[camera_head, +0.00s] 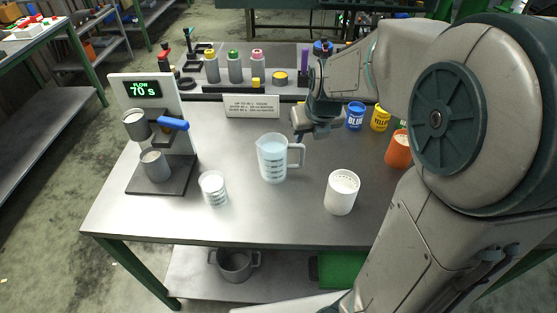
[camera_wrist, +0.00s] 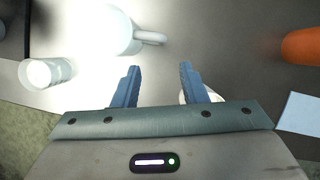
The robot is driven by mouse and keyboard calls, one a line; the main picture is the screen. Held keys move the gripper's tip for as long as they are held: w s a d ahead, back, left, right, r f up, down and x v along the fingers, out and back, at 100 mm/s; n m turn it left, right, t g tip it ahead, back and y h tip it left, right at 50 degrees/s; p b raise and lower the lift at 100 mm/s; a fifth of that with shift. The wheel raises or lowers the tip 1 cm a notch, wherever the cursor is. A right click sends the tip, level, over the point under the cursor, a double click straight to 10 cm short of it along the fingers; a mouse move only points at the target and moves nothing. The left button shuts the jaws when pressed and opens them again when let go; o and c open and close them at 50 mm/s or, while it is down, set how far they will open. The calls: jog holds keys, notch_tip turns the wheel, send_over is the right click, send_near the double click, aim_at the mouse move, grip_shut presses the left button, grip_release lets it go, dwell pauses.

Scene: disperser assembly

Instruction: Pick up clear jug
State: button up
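The clear jug (camera_head: 271,160) stands upright on the metal table, with a pale blue-white content, dark markings and a handle on its right. In the wrist view the jug (camera_wrist: 108,30) is washed out by glare at the upper left, its handle pointing right. My gripper (camera_head: 308,122) is behind and to the right of the jug, above the table. In the wrist view my gripper (camera_wrist: 158,68) has its two blue fingers apart with nothing held between them. The handle lies beyond the fingertips, apart from them.
A small clear beaker (camera_head: 213,188) stands left of the jug, a white canister (camera_head: 342,193) to its right. A flow stand (camera_head: 160,172) with cups is at the left. A sign (camera_head: 251,105) and several bottles stand behind. An orange cup (camera_head: 398,151) is by my arm.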

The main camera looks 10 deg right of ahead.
aim_at(304, 152)
jog(key=b+x, duration=0.2)
jog(key=x, duration=0.6)
jog(key=shift+w+d+f, duration=0.1)
jog(key=shift+f, duration=0.15)
jog(key=b+x, duration=0.2)
jog(key=x, duration=0.3)
jog(key=shift+d+f, duration=0.1)
jog(key=shift+d, duration=0.05)
grip_shut()
